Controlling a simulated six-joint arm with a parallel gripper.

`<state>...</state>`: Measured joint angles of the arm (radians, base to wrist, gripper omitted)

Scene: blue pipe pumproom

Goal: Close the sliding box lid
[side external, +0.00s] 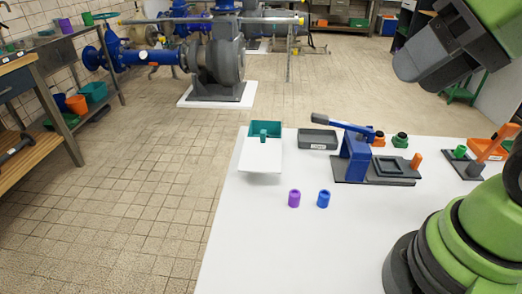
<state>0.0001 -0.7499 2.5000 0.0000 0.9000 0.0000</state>
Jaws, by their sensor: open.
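A teal box (258,128) stands on the white table near its far left corner. Its white sliding lid (261,160) sticks out toward the camera, leaving the far part of the box uncovered. A small teal block, apparently the lid's handle (264,133), stands up at the lid's far end. My gripper (425,72), dark grey, is high at the upper right, well away from the box and lid. It is open, and nothing shows between its jaws. Its fingertips are hard to make out.
A grey tray (318,139) stands right of the box, then a blue lever press (356,155) on a dark base. A purple cylinder (294,198) and a blue cylinder (323,198) stand in front. The table's (250,250) near left area is clear.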

